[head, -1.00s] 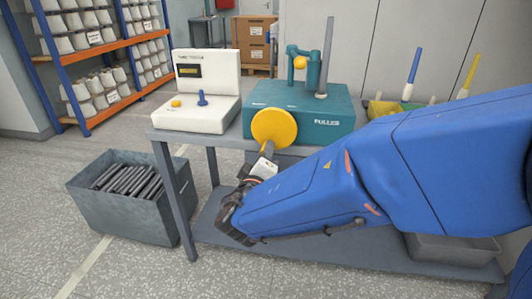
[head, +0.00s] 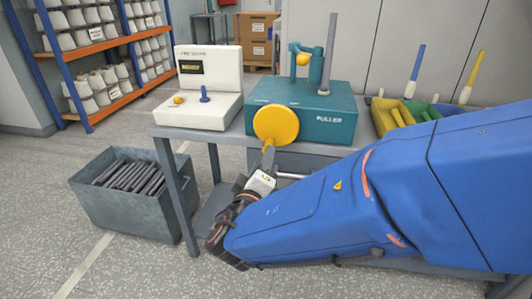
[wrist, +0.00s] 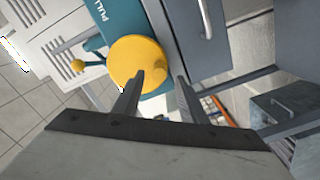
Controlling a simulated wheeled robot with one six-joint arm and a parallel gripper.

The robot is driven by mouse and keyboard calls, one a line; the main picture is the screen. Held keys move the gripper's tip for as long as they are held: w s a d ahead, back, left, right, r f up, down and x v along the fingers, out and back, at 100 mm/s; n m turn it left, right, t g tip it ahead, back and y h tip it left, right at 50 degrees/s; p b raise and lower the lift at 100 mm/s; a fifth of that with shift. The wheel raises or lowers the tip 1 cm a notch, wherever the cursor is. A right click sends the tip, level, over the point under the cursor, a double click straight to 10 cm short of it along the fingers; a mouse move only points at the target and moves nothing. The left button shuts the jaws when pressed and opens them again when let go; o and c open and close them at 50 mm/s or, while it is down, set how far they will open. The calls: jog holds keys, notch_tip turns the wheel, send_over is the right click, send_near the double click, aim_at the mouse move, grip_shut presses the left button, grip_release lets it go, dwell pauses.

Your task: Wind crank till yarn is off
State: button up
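The teal puller (head: 335,127) stands on the bench with a round yellow crank disc (head: 276,124) on its front. The disc also shows in the wrist view (wrist: 132,60). My gripper (head: 267,152) reaches up to the disc's lower edge from below. In the wrist view its two fingers (wrist: 162,78) are apart, with a yellow part of the crank showing between the tips; I cannot tell whether they touch it. A bare-looking grey tube (head: 328,50) stands upright on the puller, beside a teal post with a yellow knob (head: 303,60). I see no yarn on the tube.
A white device (head: 207,75) with a lit display, apparently reading READY, stands left of the puller. A grey bin (head: 125,205) of dark tubes is on the floor at left. Yellow and green trays (head: 385,120) stand at right. A bobbin rack (head: 95,50) is behind.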

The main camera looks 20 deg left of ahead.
jog(key=v, duration=1.1)
jog(key=shift+s, duration=0.2)
jog(key=shift+f, duration=0.1)
jog(key=w+d+f+m+g+h, duration=0.1)
jog(key=w+d+m+g+h, duration=0.2)
jog(key=d, duration=0.8)
jog(key=w+d+m+g+h, duration=0.2)
jog(key=w+d+h, duration=0.3)
jog(key=d, duration=0.6)
jog(key=w+d+f+m+g+h, duration=0.15)
jog(key=w+d, duration=0.35)
jog(key=d, duration=0.6)
jog(key=s+d+f+m+g+h, duration=0.1)
jog(key=s+d+g, duration=0.1)
jog(key=d, duration=0.4)
jog(key=s+d+f+m+g, duration=0.1)
jog(key=s+d+m+g, duration=0.15)
jog(key=d, duration=0.35)
jog(key=s+d+m+g+y, duration=0.1)
jog(key=s+d+m+y, duration=0.3)
jog(key=s, duration=0.7)
jog(key=shift+s+d+f+g+y, duration=0.2)
jog(key=shift+d+f+g+y, duration=0.15)
jog(key=shift+d+y, duration=1.05)
